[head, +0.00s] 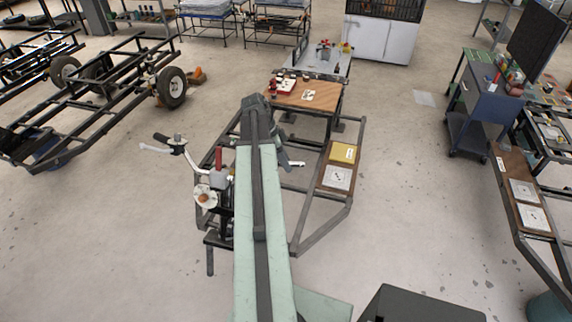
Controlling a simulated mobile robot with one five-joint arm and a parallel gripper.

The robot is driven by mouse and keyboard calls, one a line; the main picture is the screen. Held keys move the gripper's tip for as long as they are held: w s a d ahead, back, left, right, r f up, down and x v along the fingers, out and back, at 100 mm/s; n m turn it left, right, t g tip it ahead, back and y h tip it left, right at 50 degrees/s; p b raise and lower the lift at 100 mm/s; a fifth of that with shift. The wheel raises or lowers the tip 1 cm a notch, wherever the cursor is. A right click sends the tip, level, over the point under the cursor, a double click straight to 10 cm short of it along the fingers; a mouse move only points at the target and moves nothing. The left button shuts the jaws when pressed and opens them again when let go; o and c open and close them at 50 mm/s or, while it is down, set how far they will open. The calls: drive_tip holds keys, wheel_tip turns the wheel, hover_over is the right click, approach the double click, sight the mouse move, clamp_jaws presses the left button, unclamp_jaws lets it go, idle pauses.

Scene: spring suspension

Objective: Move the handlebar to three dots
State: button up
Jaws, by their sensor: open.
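The handlebar (196,162) is a pale curved bar with dark grips, left of my arm in the head view. My arm crosses in front of its middle; what looks like its other end shows just right of the arm. A red upright part and a round white part are close beside it. A white card with dark marks (338,179) lies on the brown side shelf, below a yellow card (343,152). Another white marked card (308,95) lies on the brown tabletop. The dot counts are too small to read. My gripper cannot be made out; the arm hides its surroundings.
A brown-topped bench (325,101) stands ahead, with a grey tool surface behind it. At right, a shelf (509,158) carries two more white cards, beside a blue tool cabinet (487,105). A wheeled frame (110,98) stands at left. Open floor lies on both sides.

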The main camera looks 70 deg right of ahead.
clamp_jaws()
idle(1.3)
